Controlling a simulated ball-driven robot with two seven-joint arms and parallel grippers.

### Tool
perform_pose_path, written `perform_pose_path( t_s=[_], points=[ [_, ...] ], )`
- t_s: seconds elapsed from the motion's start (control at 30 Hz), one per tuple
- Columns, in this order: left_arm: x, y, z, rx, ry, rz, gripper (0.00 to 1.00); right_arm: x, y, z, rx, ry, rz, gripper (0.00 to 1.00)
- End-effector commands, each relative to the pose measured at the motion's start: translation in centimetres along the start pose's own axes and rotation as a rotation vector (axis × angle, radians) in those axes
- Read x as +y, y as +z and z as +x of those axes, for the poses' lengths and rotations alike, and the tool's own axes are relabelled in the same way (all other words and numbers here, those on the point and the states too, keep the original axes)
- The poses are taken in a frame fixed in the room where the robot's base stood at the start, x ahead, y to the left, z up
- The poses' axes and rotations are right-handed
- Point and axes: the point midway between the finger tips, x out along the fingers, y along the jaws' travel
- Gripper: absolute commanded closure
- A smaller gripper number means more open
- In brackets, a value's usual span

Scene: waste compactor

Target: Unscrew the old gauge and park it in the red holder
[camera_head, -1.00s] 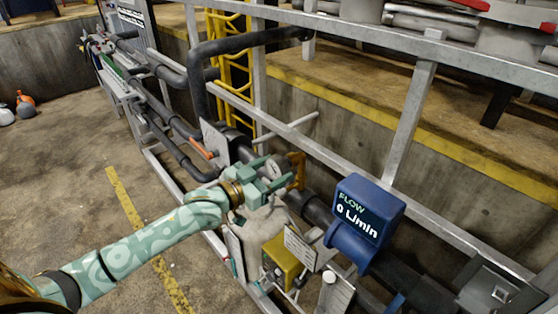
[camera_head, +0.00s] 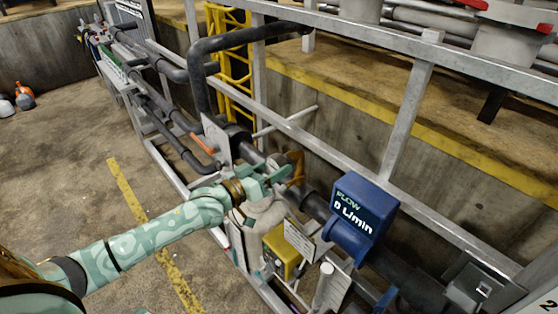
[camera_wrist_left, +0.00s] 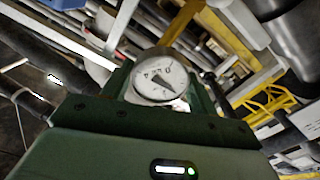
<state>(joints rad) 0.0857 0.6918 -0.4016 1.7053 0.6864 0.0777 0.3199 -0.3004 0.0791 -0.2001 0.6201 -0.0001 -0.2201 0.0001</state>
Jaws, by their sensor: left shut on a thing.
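The gauge (camera_wrist_left: 158,78) is a round white dial with a metal rim and dark markings, seen face-on in the left wrist view. It sits between the fingers of my left gripper (camera_head: 284,174), which is shut on it. I cannot make out the red holder. My right gripper is not in view.
The blue flow meter (camera_head: 360,215) reads 0 L/min. A white rounded body (camera_head: 262,218) and a yellow box (camera_head: 284,250) stand just below my gripper. A galvanised rail (camera_head: 315,150) runs behind. An orange lever (camera_head: 203,144) is to the left. The concrete floor at left is open.

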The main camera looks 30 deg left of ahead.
Motion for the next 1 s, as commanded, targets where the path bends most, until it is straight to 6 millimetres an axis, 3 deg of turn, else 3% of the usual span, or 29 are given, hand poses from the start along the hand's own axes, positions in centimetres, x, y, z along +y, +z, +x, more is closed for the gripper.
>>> perform_pose_path(
  t_s=[0.3,0.6,0.87,1.0],
  points=[
    [0.0,0.0,0.0,-0.001,0.000,-0.030,0.65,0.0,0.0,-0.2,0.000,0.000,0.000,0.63],
    [0.1,-0.1,0.0,-0.001,0.000,-0.424,0.65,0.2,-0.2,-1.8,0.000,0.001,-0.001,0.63],
    [0.0,0.1,0.0,-0.001,0.000,-0.454,0.65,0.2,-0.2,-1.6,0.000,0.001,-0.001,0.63],
    [0.0,-0.1,0.0,-0.002,0.000,-0.661,0.65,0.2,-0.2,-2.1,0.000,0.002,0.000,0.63]
  ],
)
